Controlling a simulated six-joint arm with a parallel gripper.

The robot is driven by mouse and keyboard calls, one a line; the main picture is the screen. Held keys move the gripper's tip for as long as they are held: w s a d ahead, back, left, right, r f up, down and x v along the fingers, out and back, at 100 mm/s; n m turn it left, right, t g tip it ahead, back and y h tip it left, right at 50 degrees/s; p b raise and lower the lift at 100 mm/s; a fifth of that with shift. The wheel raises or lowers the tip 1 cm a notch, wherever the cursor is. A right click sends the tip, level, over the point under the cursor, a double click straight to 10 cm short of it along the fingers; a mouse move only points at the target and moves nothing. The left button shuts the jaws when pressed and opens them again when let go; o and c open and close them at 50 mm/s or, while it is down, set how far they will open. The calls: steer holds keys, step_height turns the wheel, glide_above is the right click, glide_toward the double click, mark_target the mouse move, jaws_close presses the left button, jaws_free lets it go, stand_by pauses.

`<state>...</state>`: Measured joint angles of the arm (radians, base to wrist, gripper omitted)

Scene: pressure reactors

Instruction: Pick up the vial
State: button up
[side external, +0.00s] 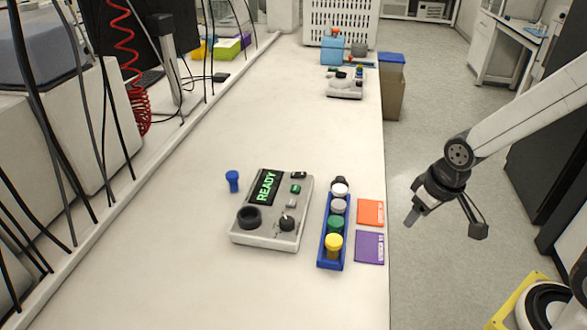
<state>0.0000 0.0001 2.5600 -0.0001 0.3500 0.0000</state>
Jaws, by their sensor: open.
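A small blue vial (232,181) stands upright on the white bench, left of the reactor console. A blue rack (331,264) right of the console holds a row of capped vials, with white, grey, green (336,224) and yellow (334,242) tops and a dark one at the far end. My gripper (412,216) is open and empty. It hangs over the floor side, just right of the bench's right edge, apart from the rack and all vials.
The grey console (264,238) has a lit READY screen, a dark round well and a knob. An orange mat (370,213) and a purple mat (369,247) lie between rack and bench edge. Another device (345,88) stands far back. The bench's middle is clear.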

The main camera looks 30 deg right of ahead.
steer(key=o, duration=0.5)
steer(key=m+g, duration=0.2)
steer(key=m, duration=1.6)
glide_above(339, 204)
steer(key=s, duration=0.1)
steer(key=f, duration=0.3)
steer(key=shift+d+f, duration=0.15)
steer(key=shift+d, duration=0.05)
steer(key=shift+w+a+f+m+g, duration=0.15)
steer(key=shift+w+f+m+g, duration=0.15)
steer(key=shift+w+m, duration=0.45)
steer(key=shift+s+f, duration=0.2)
steer(key=shift+f, duration=3.7)
jaws_close()
